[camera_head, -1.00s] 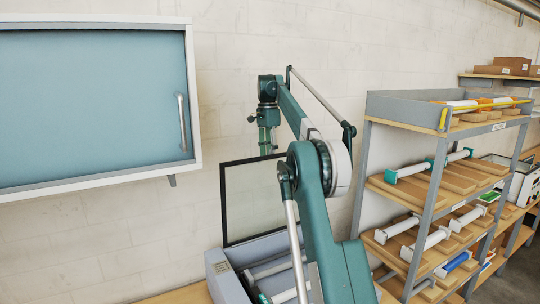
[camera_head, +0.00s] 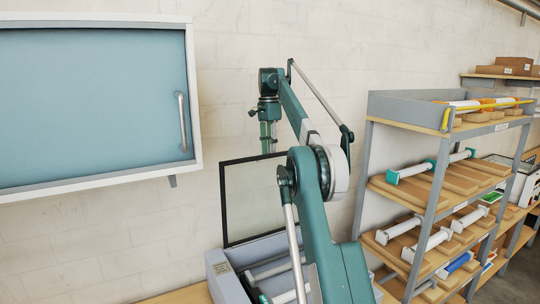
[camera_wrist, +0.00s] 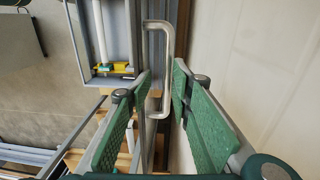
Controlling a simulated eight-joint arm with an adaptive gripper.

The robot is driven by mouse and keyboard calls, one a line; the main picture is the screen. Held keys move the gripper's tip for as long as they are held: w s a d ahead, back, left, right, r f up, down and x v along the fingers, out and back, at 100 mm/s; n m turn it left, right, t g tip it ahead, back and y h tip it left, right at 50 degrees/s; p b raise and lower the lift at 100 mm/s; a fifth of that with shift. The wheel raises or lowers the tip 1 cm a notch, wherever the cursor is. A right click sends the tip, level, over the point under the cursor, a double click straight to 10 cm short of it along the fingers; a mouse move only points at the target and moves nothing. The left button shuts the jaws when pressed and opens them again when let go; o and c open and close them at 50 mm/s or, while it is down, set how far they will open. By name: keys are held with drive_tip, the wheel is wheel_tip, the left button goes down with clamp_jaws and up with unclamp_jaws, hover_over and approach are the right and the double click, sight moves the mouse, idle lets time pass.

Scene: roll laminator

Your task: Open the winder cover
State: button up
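A clear panel with a thin black frame (camera_head: 222,205) stands upright at the back of the grey machine (camera_head: 226,279). I cannot tell for sure whether this panel is the winder cover. My gripper (camera_head: 268,145) points down near the panel's top edge, its fingertips partly hidden there. In the wrist view my gripper (camera_wrist: 162,78) has its green-padded fingers apart. A metal U-shaped handle (camera_wrist: 168,48) shows beyond and between the fingertips. I see a gap beside the right finger; whether the handle touches the left one is unclear.
A blue wall cabinet (camera_head: 90,105) with a vertical handle hangs at the left. A grey rack (camera_head: 432,190) with several rolls and boards stands close on the right. White wall lies behind my arm, with free room above the machine.

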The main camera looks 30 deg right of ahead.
drive_tip(key=shift+s+a+r, duration=0.1)
drive_tip(key=shift+r, duration=1.15)
drive_tip(key=shift+a+r, duration=0.1)
drive_tip(key=shift+r, duration=1.15)
drive_tip(key=shift+a, duration=0.1)
